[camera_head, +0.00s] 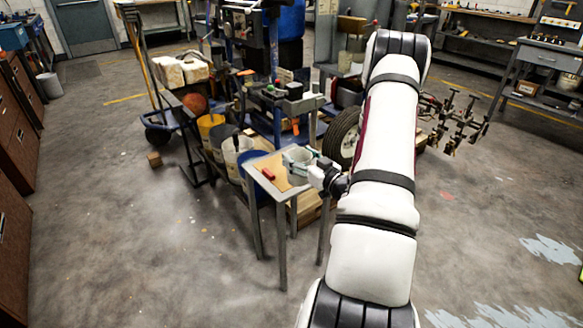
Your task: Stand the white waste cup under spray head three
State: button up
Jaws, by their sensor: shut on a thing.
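My gripper (293,163) is over the small metal side table (273,186). It is shut on a small pale thing that looks like the white waste cup (299,156). The fingers hide part of the cup, and I cannot tell whether its base touches the table top. The spray heads (458,122) hang in a row on a bar to the right of my arm, beyond the wheel. They are small in the picture, and I cannot tell which is number three.
A small red block (268,173) lies on the side table. Several buckets (212,133) stand behind it, and a black tyre (343,137) is to the right. My arm hides the machine's middle. The concrete floor (150,250) in front is clear. A workbench (548,58) stands at far right.

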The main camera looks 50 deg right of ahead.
jog(key=shift+w+d+f, duration=0.1)
jog(key=shift+d+f, duration=0.05)
jog(key=shift+d, duration=0.25)
jog(key=w+d+f+b, duration=0.3)
jog(key=w+d+f, duration=0.1)
jog(key=w+d, duration=0.6)
jog(key=shift+w+f, duration=0.4)
jog(key=shift+w, duration=0.3)
jog(key=shift+f+b, duration=0.15)
jog(key=shift+b, duration=0.2)
jog(key=o, duration=1.3)
jog(key=shift+c, duration=0.2)
